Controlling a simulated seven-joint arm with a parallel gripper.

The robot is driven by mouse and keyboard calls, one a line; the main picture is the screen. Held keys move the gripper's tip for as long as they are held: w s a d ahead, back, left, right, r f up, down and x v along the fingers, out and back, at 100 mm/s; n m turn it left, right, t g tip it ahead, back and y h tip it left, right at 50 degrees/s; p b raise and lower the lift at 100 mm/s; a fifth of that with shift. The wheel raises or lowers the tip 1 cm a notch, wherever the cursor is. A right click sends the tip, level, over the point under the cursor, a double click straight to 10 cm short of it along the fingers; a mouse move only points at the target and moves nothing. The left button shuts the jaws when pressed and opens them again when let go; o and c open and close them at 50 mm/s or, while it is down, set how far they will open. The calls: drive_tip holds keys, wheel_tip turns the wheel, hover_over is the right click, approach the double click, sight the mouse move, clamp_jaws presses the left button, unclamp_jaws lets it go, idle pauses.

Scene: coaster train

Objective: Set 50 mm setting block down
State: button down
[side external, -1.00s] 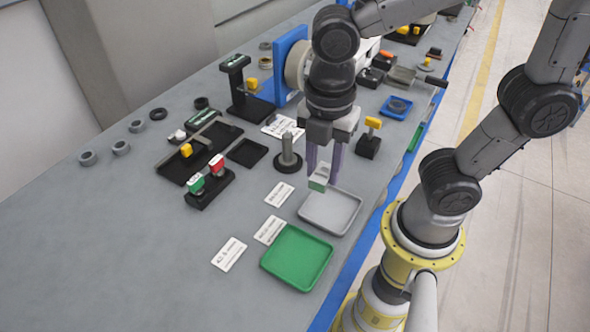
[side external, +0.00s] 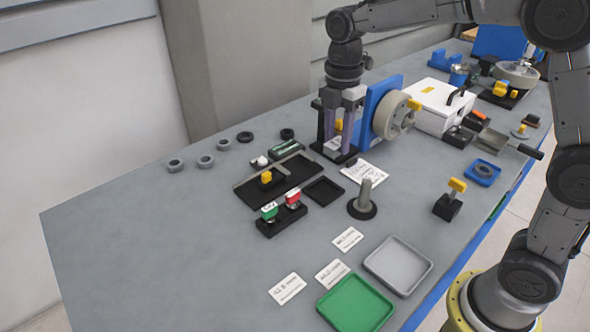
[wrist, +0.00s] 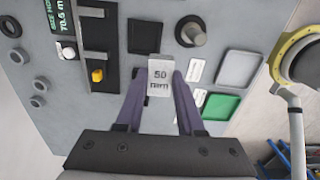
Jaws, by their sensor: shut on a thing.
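The 50 mm setting block (wrist: 160,78) is a pale block with "50 mm" on its face, between my two purple fingers in the wrist view. My gripper (side external: 340,150) is shut on it and points down. In the side view the block (side external: 333,145) is mostly covered by the fingers. It is low at the black stand (side external: 326,148), beside the blue plate. I cannot tell whether the block touches the stand's base. A shallow black square tray (side external: 323,190) lies in front of my gripper, empty; it also shows in the wrist view (wrist: 144,37).
A long black tray (side external: 275,181) with a yellow-knobbed slide lies left of the square tray. A round-based post (side external: 363,200) stands to the right. Grey (side external: 398,265) and green (side external: 355,303) trays lie near the front edge. The blue plate (side external: 374,105) with its wheel stands close beside my gripper.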

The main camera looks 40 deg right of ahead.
drive_tip(key=shift+w+d+f, duration=0.4)
drive_tip(key=shift+d+f, duration=0.25)
drive_tip(key=shift+d, duration=0.1)
drive_tip(key=w+f, duration=0.4)
drive_tip(key=w, duration=0.4)
hover_over(295, 169)
drive_tip(key=f, duration=0.5)
drive_tip(key=shift+s+f, duration=0.1)
drive_tip(key=shift+s, duration=0.1)
drive_tip(key=shift+w+a+f, duration=0.1)
drive_tip(key=shift+w+f, duration=0.1)
drive_tip(key=shift+f, duration=1.5)
drive_tip(key=shift+f, duration=0.15)
drive_tip(key=c, duration=0.8)
unclamp_jaws()
drive_tip(key=shift+f, duration=0.1)
